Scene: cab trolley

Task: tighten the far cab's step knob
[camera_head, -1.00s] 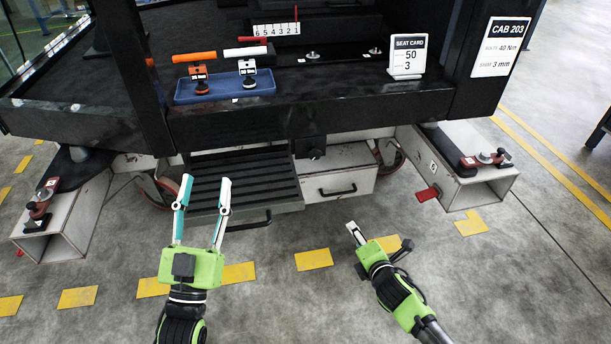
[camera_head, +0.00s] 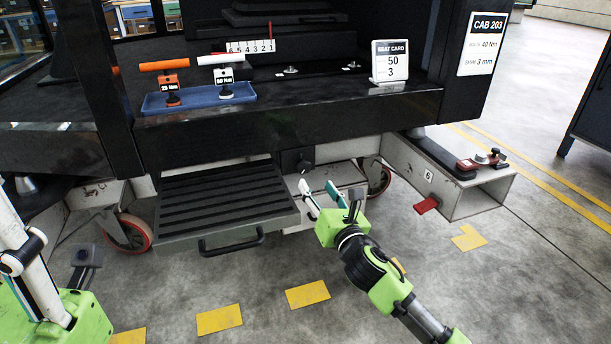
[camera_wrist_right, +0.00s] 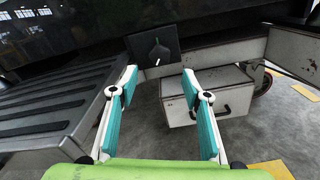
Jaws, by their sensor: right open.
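The cab (camera_head: 300,112) carries a CAB 203 sign. Its black ribbed step (camera_head: 215,200) sits low at the front with a bar handle. A dark knob (camera_head: 304,166) is on a plate under the cab's edge, right of the step; it also shows in the right wrist view (camera_wrist_right: 158,50) with a light pointer mark. My right gripper (camera_head: 318,188) is open and empty, just below and in front of the knob, apart from it. In the wrist view its fingertips (camera_wrist_right: 158,78) flank the space under the knob. My left gripper (camera_head: 35,275) is at the lower left, partly cut off.
A white drawer box (camera_wrist_right: 205,95) is under the cab beside the step. A blue tray (camera_head: 200,98) with orange and white handled tools is on the cab ledge. Front floor is open.

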